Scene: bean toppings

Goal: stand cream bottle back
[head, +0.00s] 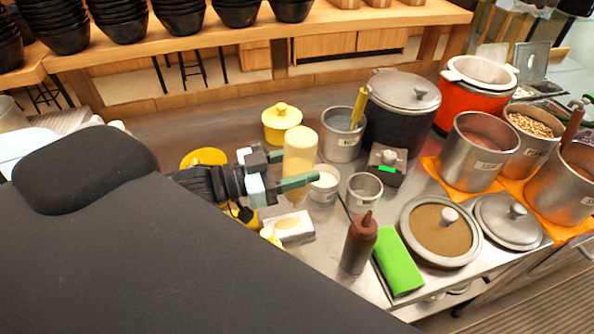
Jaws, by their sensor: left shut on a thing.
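The cream bottle (299,150) is pale yellow and is held between the fingers of my left gripper (293,170). Its broad flat end is up and it narrows downward, so it looks upside down. The gripper is shut around its middle, and its fingers have green tips. The lower end of the bottle is above the counter near a small white box (291,228); I cannot tell whether it touches anything. My right gripper is not in view.
A dark brown bottle (358,245) stands by a green block (399,262). Small metal cups (363,190) and a white cup (323,186) are right of the gripper. A yellow lidded pot (281,122) is behind. Large pots (476,150) crowd the right.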

